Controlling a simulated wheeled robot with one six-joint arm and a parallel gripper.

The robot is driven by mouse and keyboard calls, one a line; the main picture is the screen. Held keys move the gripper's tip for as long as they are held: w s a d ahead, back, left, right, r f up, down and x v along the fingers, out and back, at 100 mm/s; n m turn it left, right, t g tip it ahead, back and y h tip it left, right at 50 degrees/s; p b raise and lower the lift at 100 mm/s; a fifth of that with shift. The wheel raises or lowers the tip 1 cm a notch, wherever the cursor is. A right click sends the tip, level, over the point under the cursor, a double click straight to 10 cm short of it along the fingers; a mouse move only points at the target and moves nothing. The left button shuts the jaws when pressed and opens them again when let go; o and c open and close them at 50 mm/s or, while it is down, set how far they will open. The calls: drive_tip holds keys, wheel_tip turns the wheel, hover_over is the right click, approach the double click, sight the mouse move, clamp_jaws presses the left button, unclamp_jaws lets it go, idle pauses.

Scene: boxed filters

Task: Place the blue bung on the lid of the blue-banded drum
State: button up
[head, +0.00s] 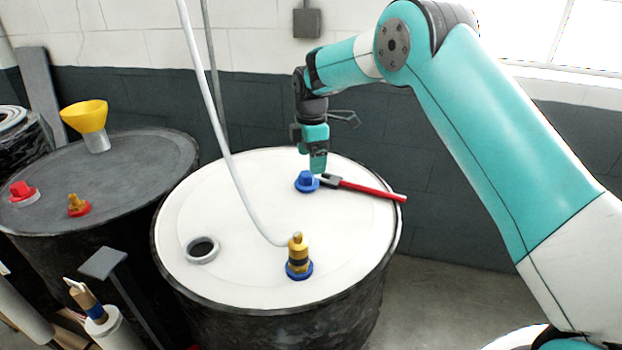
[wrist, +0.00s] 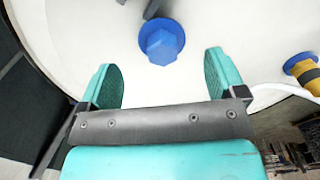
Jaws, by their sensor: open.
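The blue bung (head: 306,182) has a raised faceted head on a round flange. It rests on the white drum lid (head: 225,180), towards the far side. In the wrist view the bung (wrist: 161,41) shows beyond the fingertips, roughly centred between them. My gripper (head: 318,163) is just above and beside the bung in the head view. Its teal fingers (wrist: 165,78) are apart with nothing between them. A brass fitting with a blue base ring (head: 299,262) stands on the same lid; it shows partly in the wrist view (wrist: 303,72). No blue band is clear on the drum's dark side.
A red-handled wrench (head: 370,191) lies on the white lid, its grey jaw close to the bung. A grey-rimmed opening (head: 202,250) is at front left. A pale hose (head: 215,115) rises from the brass fitting. A dark-lidded drum (head: 130,170) with a yellow funnel (head: 87,117) stands left.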

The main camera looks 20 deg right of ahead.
wheel_tip(320, 180, up, 5)
drive_tip(key=shift+r+b, duration=0.1)
drive_tip(key=shift+b, duration=0.35)
drive_tip(key=s+a+r+m+y, duration=0.1)
drive_tip(key=s+a+r+m, duration=0.15)
drive_tip(key=s, duration=0.55)
drive_tip(key=s+a+r+m+y, duration=0.1)
drive_tip(key=s+r+m, duration=0.15)
drive_tip(key=s, duration=0.65)
drive_tip(key=s+a+r+m, duration=0.2)
drive_tip(key=s+r, duration=0.1)
drive_tip(key=s, duration=0.5)
drive_tip(key=s+f+m+y, duration=0.2)
drive_tip(key=s+m, duration=0.2)
drive_tip(key=s, duration=1.1)
drive_tip(key=shift+s+a+f, duration=0.35)
drive_tip(key=shift+s+f, duration=0.05)
